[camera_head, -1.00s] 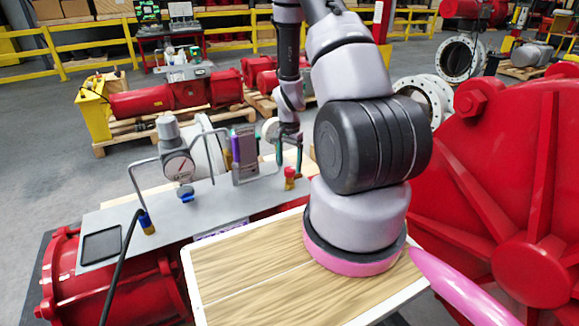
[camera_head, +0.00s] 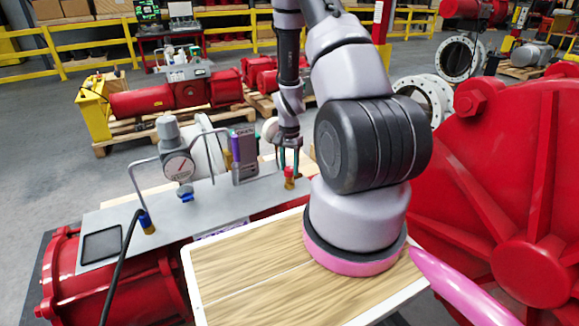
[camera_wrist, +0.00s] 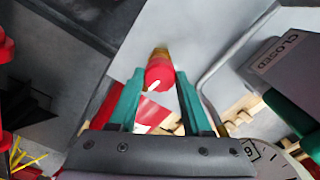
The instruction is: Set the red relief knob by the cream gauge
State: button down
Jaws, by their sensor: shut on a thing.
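The red relief knob (camera_head: 289,172) sits on a brass fitting at the right end of the grey panel (camera_head: 215,199). My gripper (camera_head: 288,170) reaches down from above and is shut on the knob. In the wrist view the red knob (camera_wrist: 159,73), with a small white mark on it, lies between the teal fingertips (camera_wrist: 158,78). In the wrist view only part of the gauge dial (camera_wrist: 265,160) shows at the lower right.
A grey box (camera_head: 245,156) stands on the panel left of my gripper; its label reads CLOSED in the wrist view (camera_wrist: 280,57). Bent grey tubes rise beside it. A big red flange (camera_head: 500,190) fills the right.

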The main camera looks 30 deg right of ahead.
aim_at(289, 168)
jog(key=n, duration=0.4)
jog(key=shift+n, duration=1.5)
jog(key=shift+c, duration=1.7)
grip_release()
notch_tip(289, 168, up, 11)
